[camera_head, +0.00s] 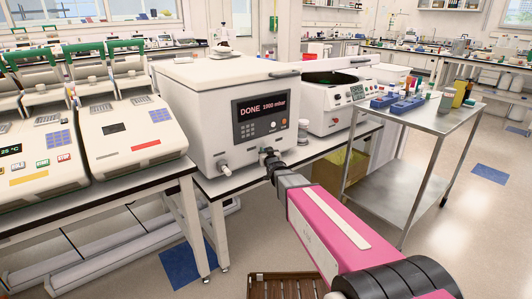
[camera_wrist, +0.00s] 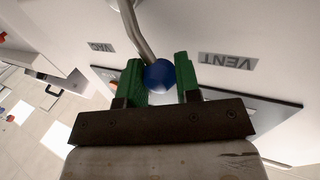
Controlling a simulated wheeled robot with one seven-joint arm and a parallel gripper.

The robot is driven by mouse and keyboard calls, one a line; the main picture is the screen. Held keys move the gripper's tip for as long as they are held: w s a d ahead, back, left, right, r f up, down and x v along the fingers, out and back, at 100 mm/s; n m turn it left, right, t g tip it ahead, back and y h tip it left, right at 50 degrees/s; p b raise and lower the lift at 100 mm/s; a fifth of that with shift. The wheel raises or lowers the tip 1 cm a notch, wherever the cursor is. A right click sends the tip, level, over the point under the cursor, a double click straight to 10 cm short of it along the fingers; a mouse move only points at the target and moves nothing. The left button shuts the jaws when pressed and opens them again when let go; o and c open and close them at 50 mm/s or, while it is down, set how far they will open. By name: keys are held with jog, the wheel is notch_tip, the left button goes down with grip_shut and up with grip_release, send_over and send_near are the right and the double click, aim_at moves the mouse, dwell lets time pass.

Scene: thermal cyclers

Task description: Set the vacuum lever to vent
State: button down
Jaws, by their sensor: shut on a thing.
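The vacuum lever shows in the wrist view as a bent metal rod (camera_wrist: 132,28) ending in a blue ball knob (camera_wrist: 160,75). My gripper (camera_wrist: 161,80) has its green fingers on either side of the knob and is shut on it. The knob lies between the upside-down VAC label (camera_wrist: 101,47) on the left and the VENT label (camera_wrist: 228,61) on the right. In the head view my gripper (camera_head: 269,158) is at the lower right front of the white box-shaped machine (camera_head: 205,125), whose display (camera_head: 263,107) reads DONE 1000 mbar. The lever is not clear there.
A light knob or port (camera_head: 225,169) sticks out low on the machine's front, left of my gripper. Another white instrument (camera_head: 325,110) stands behind on the right. A metal cart (camera_head: 408,121) with blue racks is at the right. Thermal cyclers (camera_head: 128,130) stand at the left.

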jog(key=shift+s+a+f+n, duration=0.15)
jog(key=shift+n, duration=0.25)
jog(key=c, duration=0.8)
grip_release()
jog(key=v, duration=1)
jog(key=shift+s+f, duration=0.2)
jog(key=shift+s, duration=0.2)
